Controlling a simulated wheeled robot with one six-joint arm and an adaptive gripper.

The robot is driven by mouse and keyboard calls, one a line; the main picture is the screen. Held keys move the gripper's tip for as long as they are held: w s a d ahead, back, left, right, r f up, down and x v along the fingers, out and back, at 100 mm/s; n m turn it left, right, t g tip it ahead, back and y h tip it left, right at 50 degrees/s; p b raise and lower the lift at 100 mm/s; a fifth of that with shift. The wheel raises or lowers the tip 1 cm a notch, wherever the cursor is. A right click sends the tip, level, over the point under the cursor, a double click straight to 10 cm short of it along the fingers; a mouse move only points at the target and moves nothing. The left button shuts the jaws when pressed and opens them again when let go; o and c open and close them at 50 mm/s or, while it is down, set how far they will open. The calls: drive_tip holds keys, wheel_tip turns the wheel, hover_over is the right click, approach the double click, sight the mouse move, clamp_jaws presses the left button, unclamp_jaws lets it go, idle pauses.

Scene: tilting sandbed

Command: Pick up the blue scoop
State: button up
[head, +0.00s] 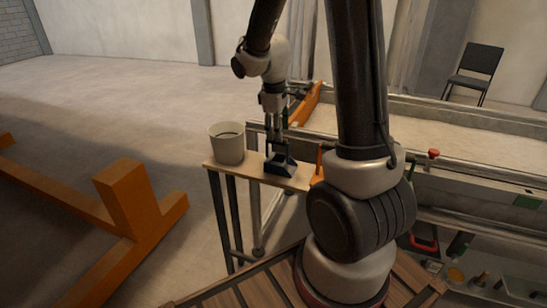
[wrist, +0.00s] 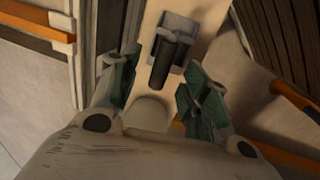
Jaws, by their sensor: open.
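The dark blue scoop (head: 280,168) sits on a narrow wooden board (head: 243,168) in the head view. In the wrist view the scoop (wrist: 183,27) shows a flat bluish-grey body, and its dark upright handle (wrist: 160,66) points toward the camera. My gripper (head: 276,143) is above the scoop, pointing down. In the wrist view the two green-padded fingers of my gripper (wrist: 162,75) are spread on either side of the handle, with a gap visible on both sides. In the head view the fingertips overlap the handle, so their exact height is hard to tell.
A white bucket (head: 226,145) stands on the board left of the scoop. A metal rail frame and the pale sandbed (head: 400,120) lie to the right. An orange beam (head: 130,200) is on the floor at left. A black chair (head: 476,70) stands far back.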

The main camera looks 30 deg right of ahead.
hover_over(280, 154)
drive_tip(key=s+a, duration=0.2)
drive_tip(key=f, duration=0.5)
drive_tip(key=shift+s+a+f, duration=0.1)
drive_tip(key=shift+a+f, duration=0.1)
drive_tip(key=shift+f, duration=0.1)
drive_tip(key=shift+c, duration=0.5)
clamp_jaws()
